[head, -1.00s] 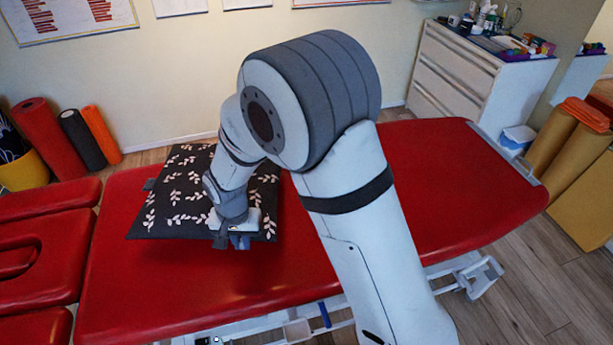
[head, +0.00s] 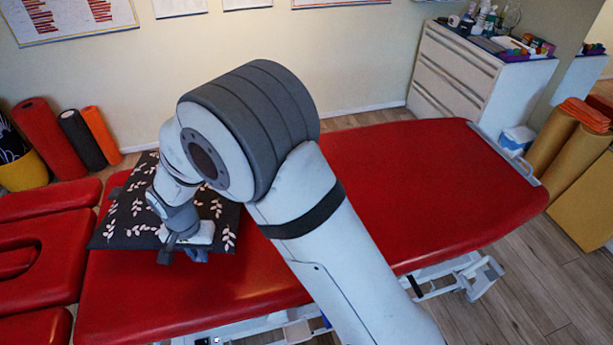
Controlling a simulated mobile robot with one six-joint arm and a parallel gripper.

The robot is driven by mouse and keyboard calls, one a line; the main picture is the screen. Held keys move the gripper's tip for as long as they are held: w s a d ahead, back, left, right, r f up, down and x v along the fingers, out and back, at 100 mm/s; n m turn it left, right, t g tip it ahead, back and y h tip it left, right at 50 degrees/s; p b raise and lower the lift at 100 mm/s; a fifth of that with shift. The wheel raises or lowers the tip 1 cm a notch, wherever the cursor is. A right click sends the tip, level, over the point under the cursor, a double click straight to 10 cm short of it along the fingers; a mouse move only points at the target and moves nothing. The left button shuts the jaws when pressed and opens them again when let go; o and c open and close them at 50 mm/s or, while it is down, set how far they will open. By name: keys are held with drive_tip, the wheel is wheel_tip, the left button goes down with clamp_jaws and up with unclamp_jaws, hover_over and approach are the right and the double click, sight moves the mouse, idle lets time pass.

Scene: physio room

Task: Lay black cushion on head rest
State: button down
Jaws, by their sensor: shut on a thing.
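The black cushion (head: 128,226) has a pale leaf pattern and lies roughly flat at the left part of the red treatment table. My gripper (head: 183,252) is shut on its near edge; the fingertips are partly hidden by the gripper body. The cushion's left side reaches the gap between the table's main section and the head rest (head: 40,245). The head rest is red, in several padded parts with a face opening, at the far left. Part of the cushion is hidden behind my arm. I cannot tell whether the cushion touches the table.
The red main section (head: 420,190) of the table is bare to the right. Rolled mats and a foam roller (head: 82,138) stand by the wall at the left. A white drawer cabinet (head: 465,80) with bottles stands at the back right.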

drive_tip(key=s+a+p, duration=0.1)
drive_tip(key=s+a, duration=0.4)
drive_tip(key=a, duration=0.8)
drive_tip(key=s+a+p, duration=0.1)
drive_tip(key=s+a, duration=0.3)
drive_tip(key=a, duration=0.9)
drive_tip(key=shift+s+a, duration=0.4)
drive_tip(key=shift+f, duration=0.1)
drive_tip(key=shift+f+b, duration=1.15)
drive_tip(key=shift+f, duration=0.8)
drive_tip(key=c, duration=1.4)
unclamp_jaws()
drive_tip(key=shift+d, duration=0.1)
